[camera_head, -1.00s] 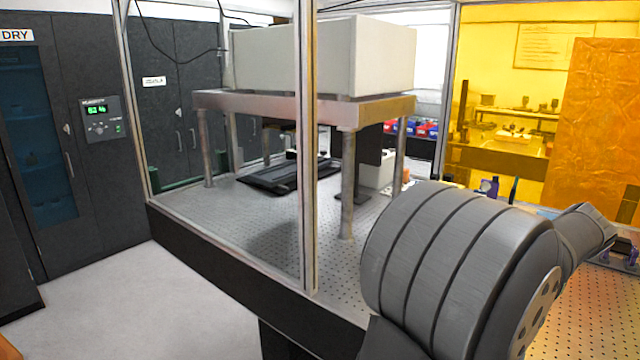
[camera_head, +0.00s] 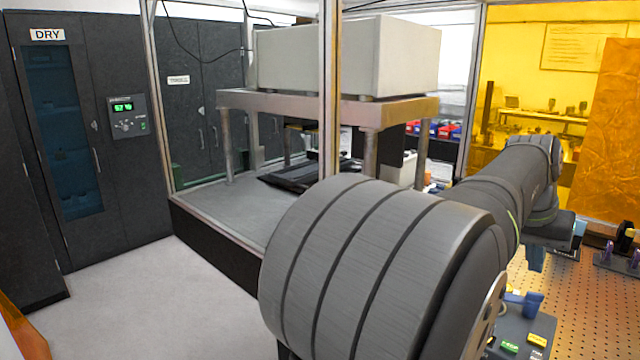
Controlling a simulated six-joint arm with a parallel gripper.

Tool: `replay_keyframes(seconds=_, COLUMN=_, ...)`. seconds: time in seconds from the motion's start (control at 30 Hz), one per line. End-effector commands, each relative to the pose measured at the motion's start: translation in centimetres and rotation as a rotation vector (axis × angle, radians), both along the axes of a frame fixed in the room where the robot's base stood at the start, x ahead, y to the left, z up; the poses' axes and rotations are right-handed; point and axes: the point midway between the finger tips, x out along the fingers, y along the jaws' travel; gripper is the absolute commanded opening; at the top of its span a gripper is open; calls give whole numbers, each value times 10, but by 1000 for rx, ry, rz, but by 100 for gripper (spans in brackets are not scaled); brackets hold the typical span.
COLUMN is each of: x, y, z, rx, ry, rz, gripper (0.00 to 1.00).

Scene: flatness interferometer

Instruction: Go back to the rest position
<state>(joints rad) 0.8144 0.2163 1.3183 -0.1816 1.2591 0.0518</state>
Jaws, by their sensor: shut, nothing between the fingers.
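My arm crosses the right half of the head camera view, with its large ribbed grey joint close to the camera. My gripper (camera_head: 536,259) seems to be the small dark and light-blue part below the far wrist, pointing down over the perforated bench (camera_head: 590,310). It is small and partly blocked by my arm, so its fingers are hard to make out. It is shut and holds nothing that I can see.
A grey box with green and yellow buttons (camera_head: 515,345) and a blue part (camera_head: 525,303) stand below my arm. Dark mounts (camera_head: 625,240) stand at the right edge. A framed table carries a raised pale block (camera_head: 345,58). Dark cabinets (camera_head: 75,140) stand left; the floor there is clear.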

Motion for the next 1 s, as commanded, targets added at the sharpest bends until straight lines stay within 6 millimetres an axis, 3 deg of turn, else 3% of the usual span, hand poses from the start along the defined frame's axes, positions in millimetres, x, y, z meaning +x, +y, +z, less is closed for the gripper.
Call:
replay_keyframes(seconds=0.03, x=0, y=1, z=0, rx=-17, ry=22, rz=23, gripper=0)
replay_keyframes(seconds=0.5, x=9, y=-37, z=-92, rx=-11, ry=19, rz=16, gripper=0)
replay_keyframes(seconds=0.8, x=4, y=-15, z=-34, rx=-17, ry=13, rz=18, gripper=0)
replay_keyframes(seconds=1.0, x=1, y=-5, z=-11, rx=-15, ry=14, rz=18, gripper=0)
